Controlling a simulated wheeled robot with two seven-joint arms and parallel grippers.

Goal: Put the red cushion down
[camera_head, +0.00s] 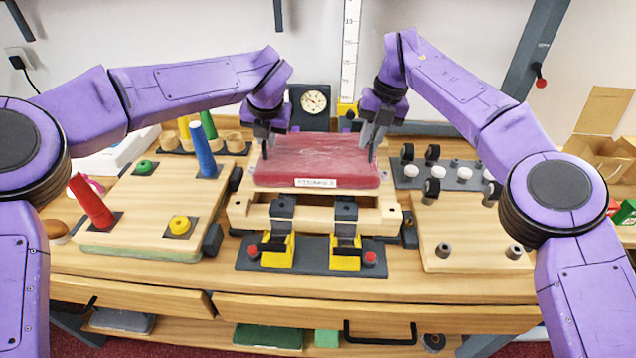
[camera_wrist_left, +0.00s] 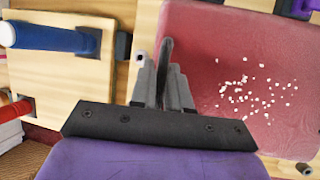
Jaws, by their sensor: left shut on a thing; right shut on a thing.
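The red cushion (camera_head: 318,163) is a flat, rounded block with a white label on its front edge. It appears in the middle of the head view, over the pale wooden frame (camera_head: 375,217); I cannot tell whether it touches the frame. My left gripper (camera_head: 267,151) is shut on the cushion's left side. My right gripper (camera_head: 371,150) is shut on its right side. In the left wrist view the cushion (camera_wrist_left: 215,50) fills the right half, with white specks on top, and the left gripper (camera_wrist_left: 166,75) is at its edge.
A pegboard (camera_head: 140,210) with coloured cones is on the left. Yellow and black clamps (camera_head: 278,248) stand in front. A dial gauge (camera_head: 314,101) stands behind.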

